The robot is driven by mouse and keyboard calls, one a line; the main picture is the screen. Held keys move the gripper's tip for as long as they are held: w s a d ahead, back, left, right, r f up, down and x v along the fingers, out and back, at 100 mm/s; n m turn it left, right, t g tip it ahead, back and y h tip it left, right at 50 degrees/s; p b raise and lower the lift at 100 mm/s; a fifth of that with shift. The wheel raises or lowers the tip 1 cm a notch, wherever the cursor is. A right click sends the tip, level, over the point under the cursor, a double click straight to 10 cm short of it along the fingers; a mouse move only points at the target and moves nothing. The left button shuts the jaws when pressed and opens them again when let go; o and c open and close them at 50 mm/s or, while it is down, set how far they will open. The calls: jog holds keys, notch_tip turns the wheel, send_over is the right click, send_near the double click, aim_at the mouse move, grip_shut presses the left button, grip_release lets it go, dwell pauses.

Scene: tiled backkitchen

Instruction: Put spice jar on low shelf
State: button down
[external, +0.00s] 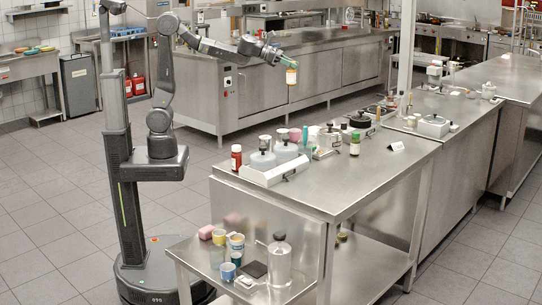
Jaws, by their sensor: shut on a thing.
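My gripper (279,56) is shut on a spice jar (291,76) with a white and orange label. The jar hangs roughly upright in the air, above and behind the steel table. The low shelf (196,256) is a steel surface at the front, below the table top, and my gripper is well above it. A jar with a green cap (355,144) and a red jar with a white cap (236,157) stand on the table top. The exact grip on the held jar is too small to tell.
The shelf's right part (365,262) looks mostly bare.

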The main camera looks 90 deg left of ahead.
jog(key=s+a+r+n+y, duration=0.25)
jog(key=s+a+r, duration=0.2)
jog(key=s, duration=0.25)
jog(key=w+d+f+m+g+h+b, duration=0.4)
jog(key=w+d+f+m+h, duration=0.5)
jog(key=w+d+f, duration=1.35)
jog(key=shift+w+d+f+b, duration=0.1)
jog(key=shift+f+b, duration=0.1)
jog(key=shift+f, duration=1.5)
jog(key=shift+w+d+f+b, duration=0.1)
jog(key=shift+f+b, duration=0.1)
jog(key=shift+f, duration=1.5)
jog(key=shift+w+d+f+b, duration=0.1)
jog(key=shift+f+b, duration=0.1)
jog(key=shift+f, duration=1.5)
jog(key=shift+f, duration=0.2)
jog(key=c, duration=1)
grip_release()
